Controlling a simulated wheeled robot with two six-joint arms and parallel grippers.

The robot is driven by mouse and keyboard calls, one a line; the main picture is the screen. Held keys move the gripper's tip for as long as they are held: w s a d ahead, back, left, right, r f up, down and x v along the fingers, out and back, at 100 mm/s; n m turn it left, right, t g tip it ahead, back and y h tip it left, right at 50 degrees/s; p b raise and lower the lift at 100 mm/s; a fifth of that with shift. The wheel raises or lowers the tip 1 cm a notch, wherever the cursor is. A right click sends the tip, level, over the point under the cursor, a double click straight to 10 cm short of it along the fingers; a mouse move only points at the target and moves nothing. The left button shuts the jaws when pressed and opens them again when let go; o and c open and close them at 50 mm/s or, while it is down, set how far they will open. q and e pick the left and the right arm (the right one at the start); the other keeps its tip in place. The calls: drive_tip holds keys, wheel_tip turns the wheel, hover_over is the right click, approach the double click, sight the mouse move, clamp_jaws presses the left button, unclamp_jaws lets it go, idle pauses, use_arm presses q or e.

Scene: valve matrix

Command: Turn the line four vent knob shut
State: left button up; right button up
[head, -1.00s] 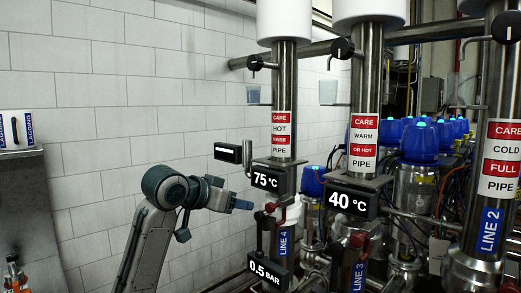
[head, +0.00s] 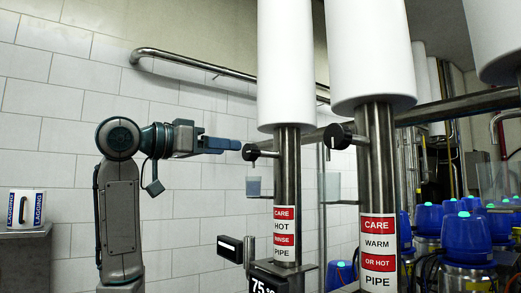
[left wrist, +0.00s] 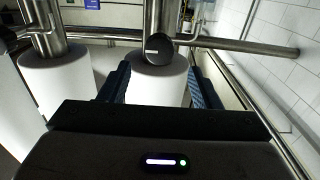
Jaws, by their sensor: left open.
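The line four vent knob (head: 250,152) is a small round black knob on the left steel pipe (head: 287,165), just under its white lagging (head: 286,60). In the left wrist view the knob (left wrist: 159,49) shows face-on with a short white mark lying across the picture. My left gripper (head: 238,145) is level with the knob, its tips close to it from the left. In the left wrist view its blue fingers (left wrist: 158,72) stand apart on either side of the pipe, with nothing held. My right gripper is not in view.
A similar black knob (head: 337,136) is on the pipe to the right. A clear cup (head: 253,186) hangs under the line four knob. A steel rail (head: 200,67) runs along the tiled wall.

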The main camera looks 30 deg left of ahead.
sight(246, 149)
use_arm(q)
drive_tip(key=shift+w+d+r+p, duration=0.2)
drive_tip(key=shift+w+d+p, duration=0.2)
drive_tip(key=shift+w, duration=0.35)
drive_tip(key=p+x, duration=0.1)
drive_tip(key=x, duration=0.3)
drive_tip(key=shift+w+d+f, duration=0.1)
drive_tip(key=shift+w+d, duration=0.05)
drive_tip(key=p+x, duration=0.1)
drive_tip(key=x, duration=0.2)
drive_tip(key=shift+f, duration=0.15)
drive_tip(key=shift+w, duration=0.2)
drive_tip(key=shift+c, duration=1.1)
drive_tip(key=c, duration=0.7)
drive_tip(key=shift+c, duration=0.3)
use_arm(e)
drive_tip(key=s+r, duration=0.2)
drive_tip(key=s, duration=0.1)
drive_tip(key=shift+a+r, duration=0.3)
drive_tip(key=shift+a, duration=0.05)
